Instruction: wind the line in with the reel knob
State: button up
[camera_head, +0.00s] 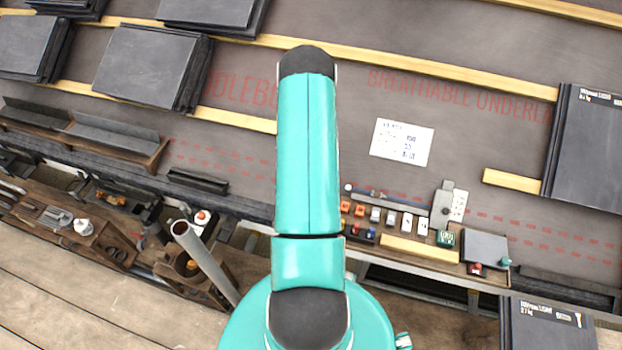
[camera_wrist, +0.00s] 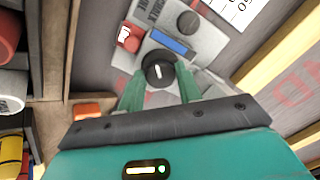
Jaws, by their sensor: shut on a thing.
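In the wrist view, a round black knob (camera_wrist: 157,69) with a white mark on its top sits on a grey device. The grey device body (camera_wrist: 207,45) has a blue strip, and part of a printed label shows at its upper left. My gripper (camera_wrist: 160,82) has its two green fingers on either side of the black knob, shut on it. A second, dark grey round part (camera_wrist: 188,21) lies farther up the device. In the head view my arm covers the middle, and my gripper does not show.
A red part (camera_wrist: 128,39) sits close left of the device. Orange (camera_wrist: 95,110) and red items lie on wooden shelving at the left. In the head view, a bench row of small coloured blocks (camera_head: 390,217) lies right of my arm. Slate stacks (camera_head: 150,65) stand at the upper left.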

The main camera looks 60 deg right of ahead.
dwell(0.4)
jog(key=o, duration=1)
jog(key=shift+c, duration=0.2)
jog(key=shift+r, duration=0.1)
jog(key=v, duration=1.3)
jog(key=shift+a+r, duration=0.25)
jog(key=shift+a, duration=0.05)
